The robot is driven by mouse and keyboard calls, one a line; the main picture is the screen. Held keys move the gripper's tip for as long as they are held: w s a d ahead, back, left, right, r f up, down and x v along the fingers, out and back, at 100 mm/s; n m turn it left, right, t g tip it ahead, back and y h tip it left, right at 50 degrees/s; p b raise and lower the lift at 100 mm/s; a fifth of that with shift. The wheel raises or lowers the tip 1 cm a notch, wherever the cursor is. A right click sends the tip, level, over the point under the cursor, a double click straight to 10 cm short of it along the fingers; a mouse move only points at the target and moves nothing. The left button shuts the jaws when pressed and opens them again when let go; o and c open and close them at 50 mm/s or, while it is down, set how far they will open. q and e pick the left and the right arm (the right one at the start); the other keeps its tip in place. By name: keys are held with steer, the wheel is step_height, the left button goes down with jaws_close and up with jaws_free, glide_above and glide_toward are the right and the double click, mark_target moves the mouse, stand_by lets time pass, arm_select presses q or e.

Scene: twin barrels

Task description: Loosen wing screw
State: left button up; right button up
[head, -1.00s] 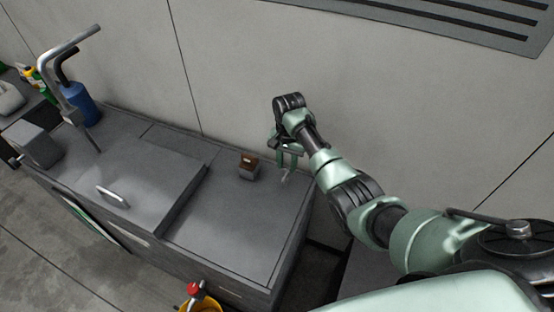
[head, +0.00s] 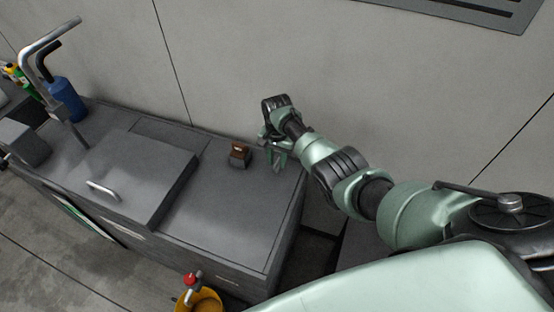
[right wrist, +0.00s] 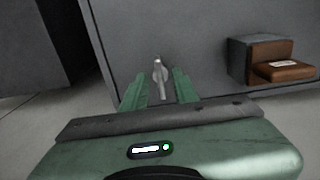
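The wing screw (right wrist: 160,72) is a small pale metal piece at the right end of the grey bench top. In the right wrist view it shows upright between my green fingertips, with a gap to either side. My right gripper (head: 277,158) is over the right rear end of the bench, and it also shows in the right wrist view (right wrist: 157,88). It is open, with nothing clamped. In the head view the screw is hard to make out among the fingers. My left gripper is not in view.
A small brown-and-grey block (head: 239,155) sits on the grey bench (head: 215,205) left of my right gripper. A raised lid with a handle (head: 103,190), a bent metal pipe (head: 50,38) and a blue bottle (head: 67,100) are further left. A yellow bucket (head: 203,300) stands in front.

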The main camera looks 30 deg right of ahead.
steer(key=c, duration=0.5)
jaws_close()
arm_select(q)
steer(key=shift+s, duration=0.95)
